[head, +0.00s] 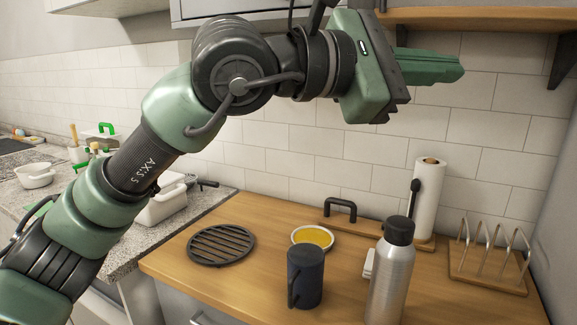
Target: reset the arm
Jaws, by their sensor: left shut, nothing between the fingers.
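My left arm comes in from the left and reaches up across the view. Its gripper (455,68) is raised at the upper right, in front of the tiled wall and under the wooden shelf. The fingers are shut with nothing between them. It is well above the counter and touches nothing there. My right gripper is not in view.
A wooden counter (190,275) holds a round black trivet (222,244), a dark mug (305,276), a yellow-filled bowl (312,238), a steel bottle (391,275), a paper towel roll (428,200) and a rack (490,262). A wooden shelf (480,19) is close above the gripper.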

